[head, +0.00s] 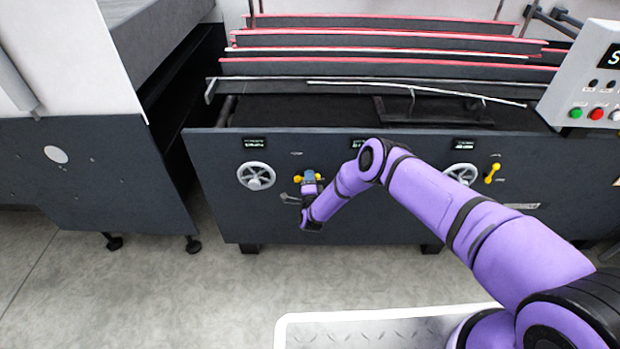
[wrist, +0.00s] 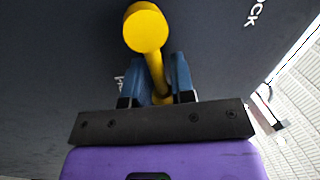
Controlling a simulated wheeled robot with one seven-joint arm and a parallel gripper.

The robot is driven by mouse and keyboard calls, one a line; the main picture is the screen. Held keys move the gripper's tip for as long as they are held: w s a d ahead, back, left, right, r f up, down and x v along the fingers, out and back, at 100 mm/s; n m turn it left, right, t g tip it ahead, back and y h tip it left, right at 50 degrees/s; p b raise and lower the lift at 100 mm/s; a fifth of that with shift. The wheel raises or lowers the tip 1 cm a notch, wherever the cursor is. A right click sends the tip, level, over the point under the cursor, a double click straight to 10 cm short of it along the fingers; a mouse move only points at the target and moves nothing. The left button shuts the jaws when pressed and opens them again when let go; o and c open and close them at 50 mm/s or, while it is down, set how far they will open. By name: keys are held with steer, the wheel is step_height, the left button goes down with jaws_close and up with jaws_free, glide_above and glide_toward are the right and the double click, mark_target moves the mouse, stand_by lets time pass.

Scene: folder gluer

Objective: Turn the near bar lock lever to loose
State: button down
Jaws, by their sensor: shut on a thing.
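A yellow lock lever with a round knob (wrist: 146,28) shows close up in the wrist view, its stem running down between two blue fingers. My gripper (wrist: 155,80) is shut on this lever's stem. In the head view the lever's yellow end (head: 298,179) shows on the dark front panel, beside my gripper (head: 309,178), which hides most of the rest. A second yellow lever (head: 492,173) stands tilted on the panel farther right, apart from my arm. Lettering beside the gripped lever is only partly readable in the wrist view.
A handwheel (head: 256,176) is left of my gripper and another handwheel (head: 461,174) is near the right lever. A small grey handle (head: 289,198) sits just below left of my gripper. A control box (head: 590,85) stands at upper right. The floor in front is clear beside a tread-plate platform (head: 375,328).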

steer(key=shift+d+f, duration=0.1)
steer(key=c, duration=1.3)
jaws_free()
steer(key=shift+s, duration=0.1)
steer(key=s, duration=0.3)
steer(key=s+f, duration=0.1)
steer(key=s, duration=0.3)
steer(key=s+f, duration=0.1)
steer(key=s, duration=0.2)
steer(key=shift+s, duration=0.25)
